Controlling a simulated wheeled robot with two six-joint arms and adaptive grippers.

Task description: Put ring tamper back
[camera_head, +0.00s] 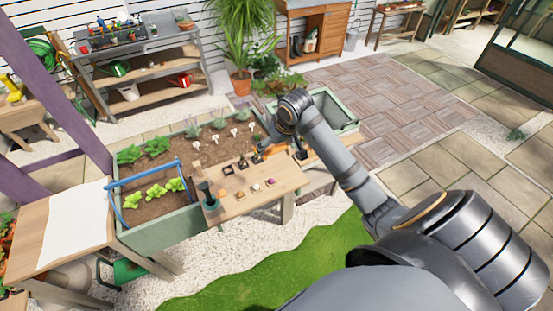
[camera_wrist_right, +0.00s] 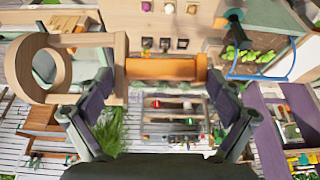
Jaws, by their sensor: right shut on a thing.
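My right gripper (camera_wrist_right: 160,78) is shut on the ring tamper. The tamper's orange-brown bar (camera_wrist_right: 165,67) lies between the two fingers in the right wrist view. Its pale wooden ring (camera_wrist_right: 38,68) stands out to the left there. In the head view my right gripper (camera_head: 262,150) is over the far edge of the wooden work table (camera_head: 285,178), mostly hidden by its own wrist. Small dark holders (camera_head: 228,170) stand on the table's far side. My left gripper is not in view.
A row of small items (camera_head: 255,187) and a dark green cup (camera_head: 208,197) stand on the table. A planter bed (camera_head: 160,225) with seedlings and a blue hoop handle (camera_head: 112,205) lies to the left. A side table (camera_head: 35,245) carries a white cloth.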

